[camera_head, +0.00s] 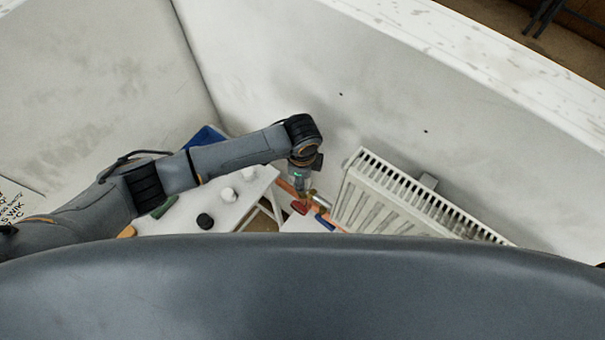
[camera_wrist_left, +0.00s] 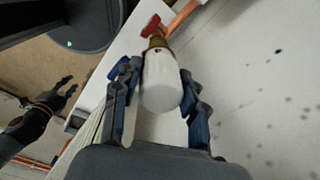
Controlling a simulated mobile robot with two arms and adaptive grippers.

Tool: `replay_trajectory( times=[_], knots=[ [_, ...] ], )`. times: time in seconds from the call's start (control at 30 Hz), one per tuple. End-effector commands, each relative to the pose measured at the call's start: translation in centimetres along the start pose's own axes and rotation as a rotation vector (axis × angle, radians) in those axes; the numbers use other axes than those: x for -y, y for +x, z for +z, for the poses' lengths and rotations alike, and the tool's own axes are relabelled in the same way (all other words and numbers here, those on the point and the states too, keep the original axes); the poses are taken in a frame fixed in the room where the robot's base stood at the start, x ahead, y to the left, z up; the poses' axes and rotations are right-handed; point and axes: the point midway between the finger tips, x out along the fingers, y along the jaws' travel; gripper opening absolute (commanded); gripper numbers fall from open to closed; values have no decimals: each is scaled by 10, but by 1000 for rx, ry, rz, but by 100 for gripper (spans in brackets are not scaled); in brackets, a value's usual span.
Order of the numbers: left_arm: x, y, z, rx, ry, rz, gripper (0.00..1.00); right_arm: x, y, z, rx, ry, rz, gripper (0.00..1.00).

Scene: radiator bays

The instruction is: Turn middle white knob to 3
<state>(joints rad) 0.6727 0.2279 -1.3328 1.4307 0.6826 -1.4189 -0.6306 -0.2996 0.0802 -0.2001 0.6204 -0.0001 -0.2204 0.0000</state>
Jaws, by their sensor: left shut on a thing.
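The white knob (camera_wrist_left: 161,82) is in the left wrist view, on a brass valve fitting (camera_wrist_left: 157,43). My left gripper (camera_wrist_left: 158,88) is shut on it, with one finger on each side. In the head view my left gripper (camera_head: 301,184) hangs at the end of the arm beside the radiator's left end, and it hides the knob there. Any number marks on the knob are too small to read. My right gripper (camera_wrist_left: 68,86) shows at the left of the left wrist view, empty, with its tips apart.
A white radiator (camera_head: 400,200) is right of the gripper against the wall. A red handle (camera_head: 299,207) and a blue handle (camera_head: 325,221) sit just below the gripper. Loose white caps (camera_head: 228,194) and a black cap (camera_head: 205,220) lie on a white table (camera_head: 185,222).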

Motion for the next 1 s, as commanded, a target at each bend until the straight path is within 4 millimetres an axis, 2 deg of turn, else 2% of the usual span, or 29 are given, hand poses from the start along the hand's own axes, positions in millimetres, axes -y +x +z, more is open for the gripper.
replay_trajectory(
  times=[0.3,0.7,0.73,0.83,1.0],
  knots=[
    [0,0,0,-3,76,1,11,0,0,0,0,0,0,29],
    [0,0,0,-4,81,1,11,0,0,0,0,0,0,29],
    [0,0,0,-4,81,1,44,0,0,0,0,0,0,29],
    [0,0,0,-4,81,1,64,0,0,0,0,0,0,29],
    [0,0,0,-3,80,1,65,0,0,0,0,0,0,29]
  ],
)
